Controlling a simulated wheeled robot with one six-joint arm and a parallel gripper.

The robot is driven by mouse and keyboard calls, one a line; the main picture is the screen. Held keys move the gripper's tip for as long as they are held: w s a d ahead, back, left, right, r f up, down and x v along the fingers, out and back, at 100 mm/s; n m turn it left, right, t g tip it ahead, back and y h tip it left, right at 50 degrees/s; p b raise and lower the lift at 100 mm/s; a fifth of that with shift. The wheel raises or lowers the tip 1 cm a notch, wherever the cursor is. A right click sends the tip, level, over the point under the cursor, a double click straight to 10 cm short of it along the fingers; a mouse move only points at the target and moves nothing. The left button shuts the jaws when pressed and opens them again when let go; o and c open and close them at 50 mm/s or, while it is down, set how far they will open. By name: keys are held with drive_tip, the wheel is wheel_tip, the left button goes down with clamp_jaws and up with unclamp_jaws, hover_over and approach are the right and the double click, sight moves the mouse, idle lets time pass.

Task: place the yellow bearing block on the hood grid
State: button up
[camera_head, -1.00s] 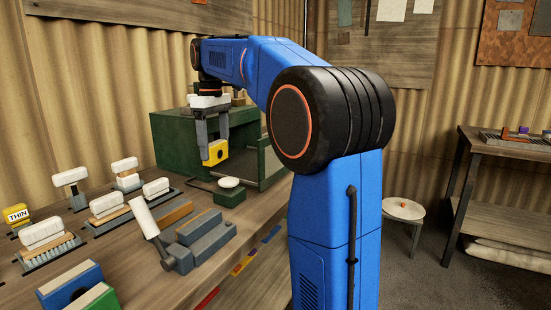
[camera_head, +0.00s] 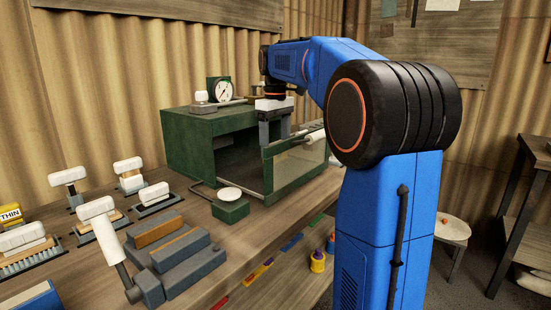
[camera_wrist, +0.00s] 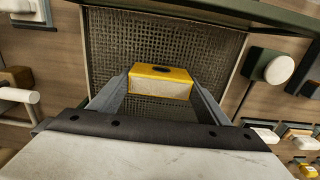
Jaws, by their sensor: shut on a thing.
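My gripper (camera_head: 275,135) points down at the green hood, its fingers partly behind the hood's front frame. In the wrist view the yellow bearing block (camera_wrist: 160,82) sits between the two fingers, which are shut on it. It has a dark round hole on top and a pale side face. The hood grid (camera_wrist: 120,40), a dark wire mesh, lies beneath the block; I cannot tell whether they touch. In the head view the block and the grid are hidden by the hood.
The green hood (camera_head: 186,130) has a glazed front panel (camera_head: 300,163) close to the gripper. A green box with a white button (camera_head: 230,208) stands before it. A grey fixture with a white-handled lever (camera_head: 102,238) and several brushes are at left. A gauge (camera_head: 220,90) stands behind.

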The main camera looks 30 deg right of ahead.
drive_tip(key=shift+f, duration=1.95)
drive_tip(key=shift+f, duration=0.1)
drive_tip(key=o, duration=1.4)
wheel_tip(320, 180, up, 11)
drive_tip(key=shift+f, duration=0.1)
drive_tip(key=shift+r, duration=0.7)
drive_tip(key=shift+a, duration=0.1)
